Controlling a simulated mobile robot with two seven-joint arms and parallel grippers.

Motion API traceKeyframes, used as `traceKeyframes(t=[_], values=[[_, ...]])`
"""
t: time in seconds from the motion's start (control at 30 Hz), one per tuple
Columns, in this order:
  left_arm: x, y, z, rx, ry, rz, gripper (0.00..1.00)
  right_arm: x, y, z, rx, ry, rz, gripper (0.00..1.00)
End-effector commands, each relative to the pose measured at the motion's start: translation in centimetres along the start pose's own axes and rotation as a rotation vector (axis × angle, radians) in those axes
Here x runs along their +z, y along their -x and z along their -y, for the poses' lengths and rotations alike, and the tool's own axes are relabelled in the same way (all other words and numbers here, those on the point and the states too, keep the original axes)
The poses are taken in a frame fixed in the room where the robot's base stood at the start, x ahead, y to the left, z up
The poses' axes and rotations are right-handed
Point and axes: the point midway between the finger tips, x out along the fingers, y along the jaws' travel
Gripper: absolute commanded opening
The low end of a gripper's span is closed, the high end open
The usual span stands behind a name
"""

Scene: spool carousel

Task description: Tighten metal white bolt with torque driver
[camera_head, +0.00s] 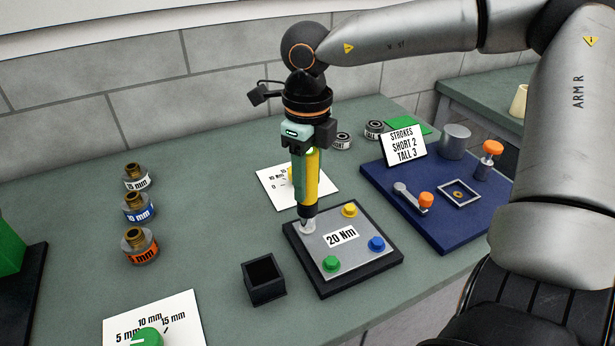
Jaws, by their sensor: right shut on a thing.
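My right gripper (309,140) points straight down and is shut on the torque driver (313,178), which has a yellow and green handle and a dark lower end. The driver stands about upright over the far left corner of the grey plate (318,248) marked "20 Nm". Its tip is at the metal white bolt (308,227), which is partly hidden; I cannot tell whether the tip is seated on it. Yellow (349,210), blue (376,244) and green (331,263) bolts sit at the other corners. My left gripper is not in view.
A small black open box (264,279) stands left of the plate. Several labelled spools, including an orange-banded one (139,246), stand at the left. A blue board (437,228) with orange-knobbed fixtures is at the right. A white dial card (155,322) lies at the front left.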

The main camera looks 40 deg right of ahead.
Motion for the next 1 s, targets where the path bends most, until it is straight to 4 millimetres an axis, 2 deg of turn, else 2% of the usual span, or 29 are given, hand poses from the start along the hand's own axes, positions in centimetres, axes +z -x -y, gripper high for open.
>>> traceKeyframes(t=[0.63,1.0], values=[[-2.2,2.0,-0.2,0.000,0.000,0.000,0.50,0.0,4.8,0.0,0.000,0.000,0.000,0.00],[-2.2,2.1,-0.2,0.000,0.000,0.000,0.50,0.0,5.0,0.0,0.000,0.000,0.000,0.00]])
